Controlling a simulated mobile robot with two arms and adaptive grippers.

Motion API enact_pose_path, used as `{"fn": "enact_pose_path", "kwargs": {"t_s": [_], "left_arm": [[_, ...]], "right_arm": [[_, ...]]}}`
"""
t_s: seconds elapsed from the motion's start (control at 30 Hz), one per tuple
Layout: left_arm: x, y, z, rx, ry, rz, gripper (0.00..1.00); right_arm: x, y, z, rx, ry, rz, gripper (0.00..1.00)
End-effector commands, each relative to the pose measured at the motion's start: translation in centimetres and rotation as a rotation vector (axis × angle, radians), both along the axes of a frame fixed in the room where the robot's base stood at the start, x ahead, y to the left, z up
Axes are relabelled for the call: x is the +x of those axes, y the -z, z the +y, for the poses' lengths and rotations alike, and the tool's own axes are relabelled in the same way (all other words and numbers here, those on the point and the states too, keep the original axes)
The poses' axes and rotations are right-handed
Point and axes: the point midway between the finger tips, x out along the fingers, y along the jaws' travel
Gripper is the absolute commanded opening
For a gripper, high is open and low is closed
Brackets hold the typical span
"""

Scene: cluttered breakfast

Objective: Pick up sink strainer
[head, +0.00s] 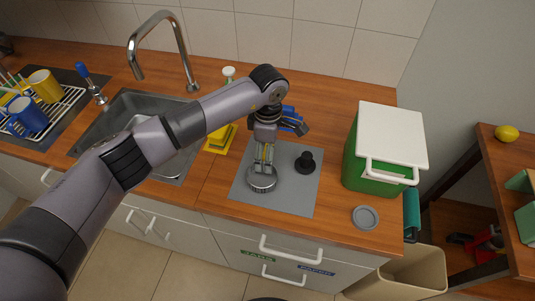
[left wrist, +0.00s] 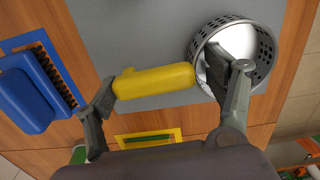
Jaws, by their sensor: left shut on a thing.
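The sink strainer (head: 262,184) is a round metal basket with a perforated wall, at the front left of the grey mat (head: 300,195). It also shows at the upper right of the left wrist view (left wrist: 268,50). A yellow handle-like piece (left wrist: 155,80) meets its rim. My left gripper (head: 263,158) points down directly above the strainer. It is shut on the strainer's yellow piece, between the fingers, and one fingertip overlaps the basket in the wrist view. I cannot tell whether the strainer is clear of the mat. My right gripper is not in view.
A black plug (head: 305,162) stands on the mat just right of the strainer. A blue brush (head: 296,122) lies behind. A green bin with a white lid (head: 392,137) and a grey disc (head: 365,217) are at the right. The sink (head: 125,105) is at the left.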

Motion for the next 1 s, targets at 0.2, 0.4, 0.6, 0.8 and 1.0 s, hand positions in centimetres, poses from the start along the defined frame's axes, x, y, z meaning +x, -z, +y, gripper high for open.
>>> {"fn": "enact_pose_path", "kwargs": {"t_s": [0.2, 0.4, 0.6, 0.8, 1.0], "left_arm": [[0.2, -3.8, 0.0, -0.001, 0.002, -0.007, 0.45], [0.2, -9.7, 0.0, -0.002, 0.000, -0.008, 0.45], [0.1, -14.9, 0.0, -0.001, 0.000, -0.006, 0.45], [0.1, -18.0, 0.0, 0.001, -0.001, -0.002, 0.45], [0.0, -19.0, 0.0, -0.001, 0.000, 0.000, 0.45]], "right_arm": [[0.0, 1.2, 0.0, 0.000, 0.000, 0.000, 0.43], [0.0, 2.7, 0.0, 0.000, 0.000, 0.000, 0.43], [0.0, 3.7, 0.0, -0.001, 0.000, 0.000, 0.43], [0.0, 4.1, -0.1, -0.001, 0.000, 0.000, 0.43], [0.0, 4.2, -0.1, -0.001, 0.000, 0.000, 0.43]]}}
